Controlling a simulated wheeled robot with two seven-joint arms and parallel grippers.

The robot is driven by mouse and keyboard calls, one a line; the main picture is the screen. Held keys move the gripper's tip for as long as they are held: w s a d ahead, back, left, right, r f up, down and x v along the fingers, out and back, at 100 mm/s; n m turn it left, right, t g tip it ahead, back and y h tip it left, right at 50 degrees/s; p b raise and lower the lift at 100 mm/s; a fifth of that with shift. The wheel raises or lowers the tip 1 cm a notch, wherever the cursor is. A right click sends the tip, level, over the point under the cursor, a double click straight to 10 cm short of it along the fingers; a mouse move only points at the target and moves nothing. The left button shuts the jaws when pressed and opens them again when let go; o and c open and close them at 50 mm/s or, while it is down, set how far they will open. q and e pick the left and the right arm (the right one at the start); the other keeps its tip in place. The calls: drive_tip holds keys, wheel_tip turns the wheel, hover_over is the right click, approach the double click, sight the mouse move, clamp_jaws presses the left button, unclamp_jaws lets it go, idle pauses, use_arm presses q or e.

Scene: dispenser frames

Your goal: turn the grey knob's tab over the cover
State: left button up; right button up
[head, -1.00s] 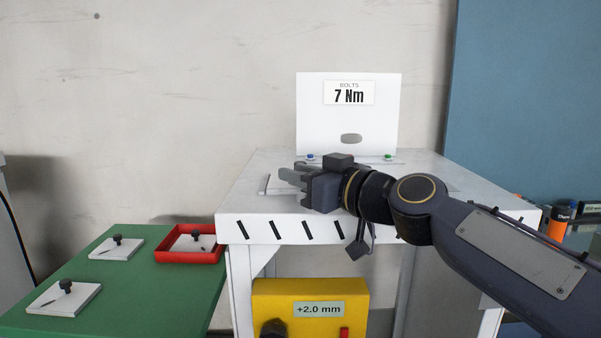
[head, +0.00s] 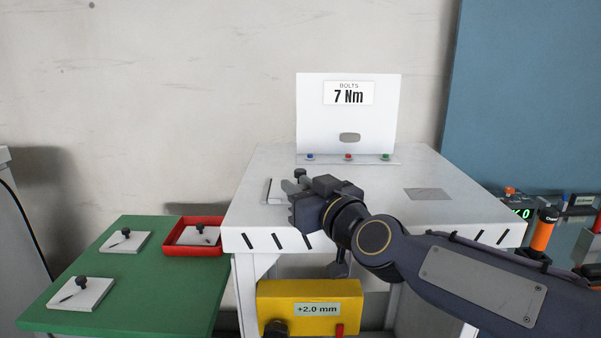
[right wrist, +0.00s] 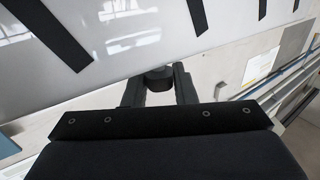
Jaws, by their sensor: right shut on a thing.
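My right gripper (head: 290,188) is at the left front part of the white table, its fingers pointing left and away. It is shut on a dark grey knob (right wrist: 158,78), which shows between the fingers in the right wrist view. In the head view a dark knob top (head: 300,173) shows just beyond the fingers. A white plate (head: 268,191), perhaps the cover, shows its left edge beside the fingers; the gripper hides the rest. I cannot make out the knob's tab or which way it points. My left gripper is not in view.
A white panel (head: 349,118) reading "7 Nm" stands at the back of the table (head: 400,170). A green table (head: 150,285) at left holds white plates with dark knobs, one in a red tray (head: 170,250). A yellow box (head: 310,300) sits below.

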drive_tip(key=m+h+p, duration=0.1)
drive_tip(key=h+p, duration=0.1)
drive_tip(key=p, duration=0.2)
drive_tip(key=m+t+h+p, duration=0.1)
drive_tip(key=m+h+p, duration=0.1)
drive_tip(key=h+p, duration=0.1)
drive_tip(key=m+t+h+p, duration=0.1)
drive_tip(key=m+h+p, duration=0.1)
drive_tip(key=p, duration=0.3)
drive_tip(key=shift+a+r+h, duration=0.2)
drive_tip(key=shift+r+h, duration=0.05)
drive_tip(key=shift+h, duration=0.25)
drive_tip(key=m+h+p, duration=0.1)
drive_tip(key=m+h, duration=0.1)
drive_tip(key=h, duration=0.1)
drive_tip(key=m+h+p, duration=0.2)
drive_tip(key=m+h, duration=0.1)
drive_tip(key=h, duration=0.1)
drive_tip(key=shift+f+g, duration=0.15)
drive_tip(key=shift+g, duration=0.15)
drive_tip(key=m+g+h+p, duration=0.1)
drive_tip(key=m+g+h, duration=0.1)
drive_tip(key=h, duration=0.1)
drive_tip(key=m+g+h+p, duration=0.1)
drive_tip(key=m+g+h, duration=0.1)
drive_tip(key=h, duration=0.1)
drive_tip(key=shift+d+m+h+p, duration=0.15)
drive_tip(key=shift+m+h+p, duration=0.15)
drive_tip(key=shift+m+p, duration=0.1)
